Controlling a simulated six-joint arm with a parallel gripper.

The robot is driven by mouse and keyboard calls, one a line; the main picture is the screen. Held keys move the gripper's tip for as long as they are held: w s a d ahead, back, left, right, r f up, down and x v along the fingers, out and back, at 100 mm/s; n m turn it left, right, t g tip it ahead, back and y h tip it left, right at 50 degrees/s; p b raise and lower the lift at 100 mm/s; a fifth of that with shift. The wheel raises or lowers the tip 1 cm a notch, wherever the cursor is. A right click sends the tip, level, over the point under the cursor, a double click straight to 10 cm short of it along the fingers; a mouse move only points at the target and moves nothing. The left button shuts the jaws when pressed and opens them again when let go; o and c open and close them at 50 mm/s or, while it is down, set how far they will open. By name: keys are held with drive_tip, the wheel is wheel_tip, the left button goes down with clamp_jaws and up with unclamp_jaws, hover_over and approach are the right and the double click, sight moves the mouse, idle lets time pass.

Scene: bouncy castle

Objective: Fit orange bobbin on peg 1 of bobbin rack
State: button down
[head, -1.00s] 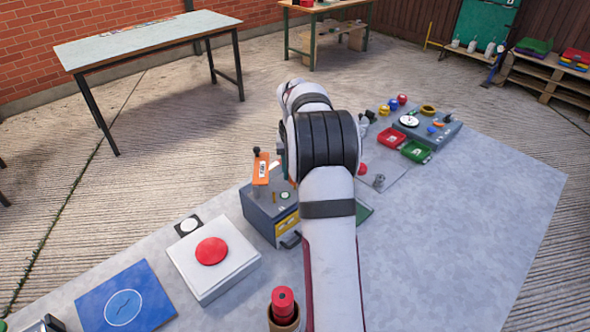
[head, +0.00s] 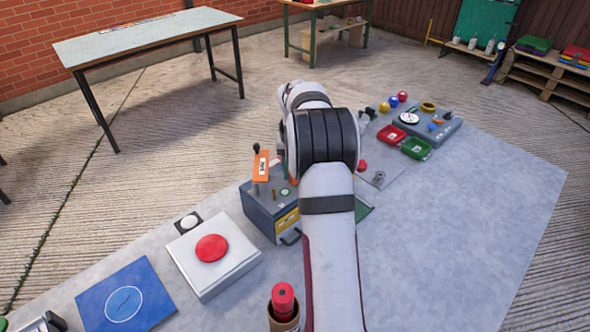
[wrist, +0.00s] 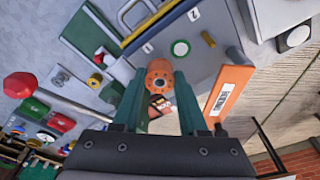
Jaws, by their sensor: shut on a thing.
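In the head view my arm hides the gripper.
An orange labelled plate (head: 261,165) stands up at the box. A white block with a red button (head: 211,249) and a blue mat (head: 128,296) lie left. Red (head: 390,134) and green (head: 416,148) trays lie behind right. The right side of the table (head: 470,210) is clear.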

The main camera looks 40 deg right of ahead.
drive_tip(key=shift+f, duration=0.95)
idle(0.7)
drive_tip(key=shift+c, duration=1.8)
unclamp_jaws()
drive_tip(key=shift+o, duration=0.3)
drive_tip(key=o, duration=0.3)
drive_tip(key=shift+r, duration=4.45)
